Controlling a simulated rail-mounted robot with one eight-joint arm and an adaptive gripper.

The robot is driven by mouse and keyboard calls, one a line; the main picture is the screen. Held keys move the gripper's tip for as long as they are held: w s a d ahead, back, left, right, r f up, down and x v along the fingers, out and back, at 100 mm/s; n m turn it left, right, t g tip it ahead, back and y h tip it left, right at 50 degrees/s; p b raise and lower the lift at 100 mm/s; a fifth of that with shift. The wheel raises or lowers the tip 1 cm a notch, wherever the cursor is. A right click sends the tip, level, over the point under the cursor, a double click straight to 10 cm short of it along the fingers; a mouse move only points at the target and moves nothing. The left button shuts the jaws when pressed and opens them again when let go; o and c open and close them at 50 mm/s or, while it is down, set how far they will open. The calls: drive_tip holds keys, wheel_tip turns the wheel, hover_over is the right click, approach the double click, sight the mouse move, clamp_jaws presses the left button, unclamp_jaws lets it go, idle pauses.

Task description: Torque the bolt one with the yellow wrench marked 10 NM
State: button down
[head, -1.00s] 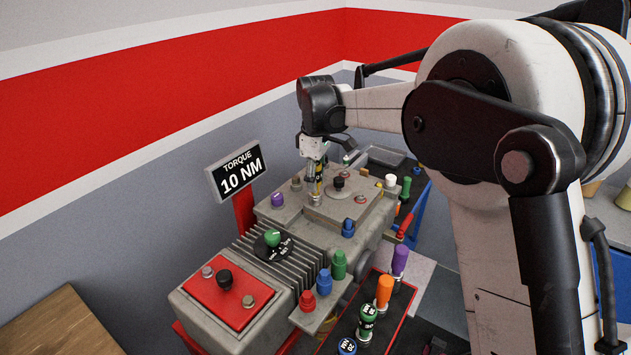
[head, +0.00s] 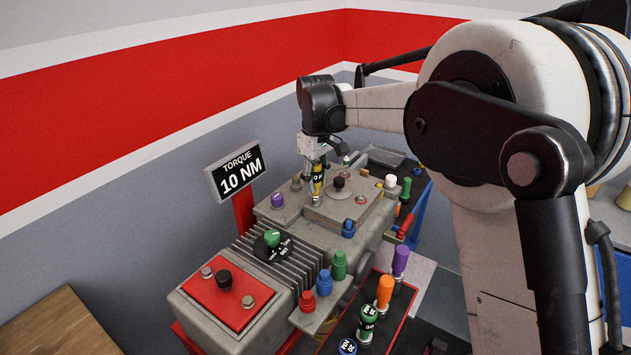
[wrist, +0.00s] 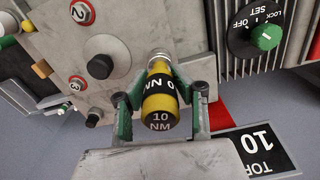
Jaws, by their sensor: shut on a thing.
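The yellow wrench (wrist: 161,82) has a black band and is marked 10 NM. My gripper (wrist: 162,100) has its green-padded fingers shut around it. In the head view the wrench (head: 317,184) stands nearly upright, its lower end at the top of the grey machine (head: 290,225). In the wrist view its metal end meets the machine's face; the bolt under it is hidden, and no number 1 shows.
A sign reading TORQUE 10 NM (head: 238,172) stands left of the machine. A green-knobbed dial (head: 272,240) and coloured caps sit on the machine. A tray (head: 408,310) in front holds orange, purple and green-topped tools.

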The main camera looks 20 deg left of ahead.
drive_tip(key=shift+m, duration=0.4)
drive_tip(key=n, duration=0.4)
drive_tip(key=shift+n+b, duration=0.3)
drive_tip(key=shift+b, duration=0.05)
drive_tip(key=shift+n, duration=2.3)
drive_tip(key=shift+m, duration=0.4)
drive_tip(key=shift+r, duration=0.2)
